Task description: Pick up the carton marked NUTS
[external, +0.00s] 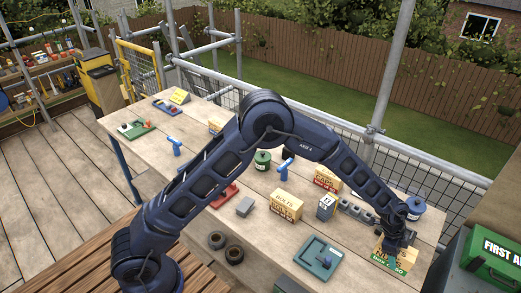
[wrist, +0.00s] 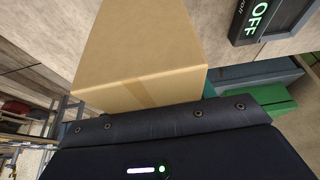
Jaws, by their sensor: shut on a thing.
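A carton (external: 393,259) with a tan front and a green lower band sits at the right front of the workbench; its label is partly covered and too small to read with certainty. My gripper (external: 396,243) is down over the top of this carton and shut on it. In the wrist view, the plain tan side of the carton (wrist: 140,55) fills the upper middle, right against the dark gripper body. The fingertips are hidden there. I cannot tell whether the carton is clear of the bench top.
The wooden workbench (external: 262,240) also holds a BOLTS carton (external: 286,207), a red-banded carton (external: 327,179), a small numbered box (external: 326,207), a blue can (external: 415,208) and a green tray (external: 318,258). A green first-aid case (external: 492,257) stands close on the right.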

